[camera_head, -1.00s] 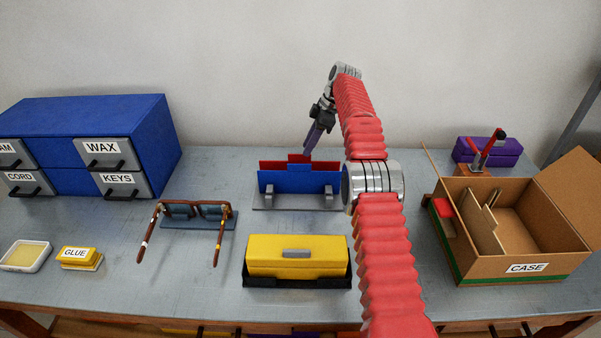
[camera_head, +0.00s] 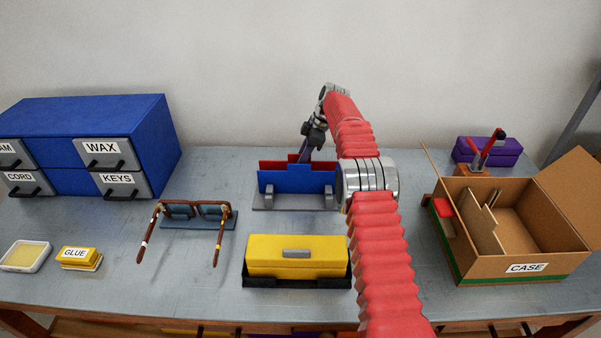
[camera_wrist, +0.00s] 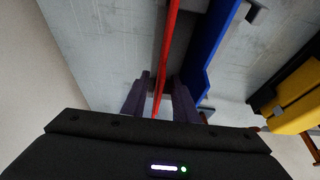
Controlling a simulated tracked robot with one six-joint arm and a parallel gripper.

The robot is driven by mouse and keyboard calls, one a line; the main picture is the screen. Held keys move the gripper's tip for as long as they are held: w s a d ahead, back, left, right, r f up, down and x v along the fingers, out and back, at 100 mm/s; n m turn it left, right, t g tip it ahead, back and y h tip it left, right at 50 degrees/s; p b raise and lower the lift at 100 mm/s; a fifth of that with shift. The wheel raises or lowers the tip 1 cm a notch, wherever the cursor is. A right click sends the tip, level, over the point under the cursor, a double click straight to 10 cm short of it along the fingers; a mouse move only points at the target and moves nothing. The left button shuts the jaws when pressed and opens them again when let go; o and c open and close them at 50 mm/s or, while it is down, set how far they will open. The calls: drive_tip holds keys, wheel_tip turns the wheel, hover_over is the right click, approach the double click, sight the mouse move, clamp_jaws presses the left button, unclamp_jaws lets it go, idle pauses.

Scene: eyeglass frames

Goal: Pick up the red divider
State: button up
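The red divider (camera_head: 272,166) stands upright in a grey rack (camera_head: 262,206), behind a blue divider (camera_head: 290,181). In the wrist view the red divider (camera_wrist: 171,45) appears as a thin edge-on strip running between my two fingers, with the blue divider (camera_wrist: 212,50) to its right. My gripper (camera_head: 304,157) points down at the top of the red divider. In the wrist view my gripper (camera_wrist: 160,98) has a finger on each side of the red strip, with gaps visible, so it looks open around it. The fingertips are partly hidden behind the blue divider in the head view.
A yellow case (camera_head: 296,256) in a black tray sits in front of the rack. Eyeglasses (camera_head: 190,212) rest on a stand to the left. A blue drawer cabinet (camera_head: 90,125) stands far left. An open cardboard box (camera_head: 525,245) stands at the right.

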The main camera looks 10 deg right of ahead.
drive_tip(key=shift+x, duration=2.75)
drive_tip(key=shift+c, duration=0.3)
clamp_jaws()
